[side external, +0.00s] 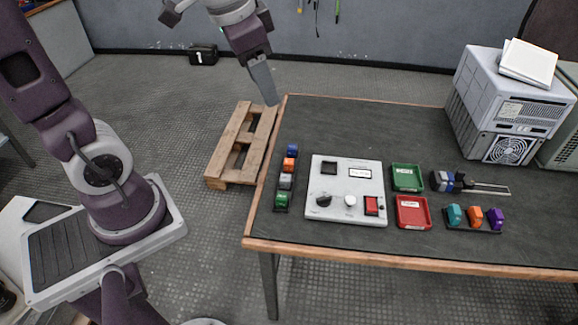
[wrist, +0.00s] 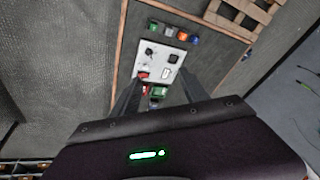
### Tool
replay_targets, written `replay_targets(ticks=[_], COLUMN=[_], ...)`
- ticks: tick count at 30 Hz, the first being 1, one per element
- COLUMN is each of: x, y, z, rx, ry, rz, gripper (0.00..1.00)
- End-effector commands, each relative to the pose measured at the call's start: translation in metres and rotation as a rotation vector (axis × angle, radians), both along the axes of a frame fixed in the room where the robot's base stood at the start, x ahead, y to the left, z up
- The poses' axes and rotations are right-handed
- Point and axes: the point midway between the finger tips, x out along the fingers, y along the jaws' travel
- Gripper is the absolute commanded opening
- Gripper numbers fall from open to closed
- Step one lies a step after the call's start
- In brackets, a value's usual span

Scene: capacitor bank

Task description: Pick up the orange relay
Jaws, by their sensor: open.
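An orange block (side external: 290,164) sits in a dark rack at the table's left edge, between a blue block (side external: 292,151) and a grey block (side external: 286,181), with a green block (side external: 281,201) nearest the front. In the wrist view this orange block (wrist: 182,36) shows near the top. A second orange block (side external: 475,217) sits in the right rack between a teal block (side external: 454,215) and a purple block (side external: 495,218). I cannot tell which one is the relay. My gripper (side external: 270,102) is open and empty, high above the table's back left corner; its fingers (wrist: 160,75) also show in the wrist view.
A white control panel (side external: 320,206) with a knob and a red switch lies right of the left rack. Green (side external: 407,170) and red (side external: 399,225) trays, a metal rail with blocks (side external: 485,188) and a grey computer case (side external: 500,115) stand farther right. The back left tabletop is clear.

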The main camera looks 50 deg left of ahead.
Motion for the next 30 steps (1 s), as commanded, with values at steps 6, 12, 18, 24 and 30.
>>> replay_targets(ticks=[6,12,18,24,30], x=[0.116,0.148,0.147,0.149,0.153], y=[0.069,0.119,0.132,0.13,0.129], z=[-0.121,-0.26,-0.316,-0.345,-0.379], rx=[0.058,0.043,0.031,0.03,0.031], ry=[0.2,0.31,0.339,0.343,0.341], rz=[-0.247,-0.45,-0.528,-0.531,-0.528], gripper=[0.53,0.53,0.53,0.53,0.53])
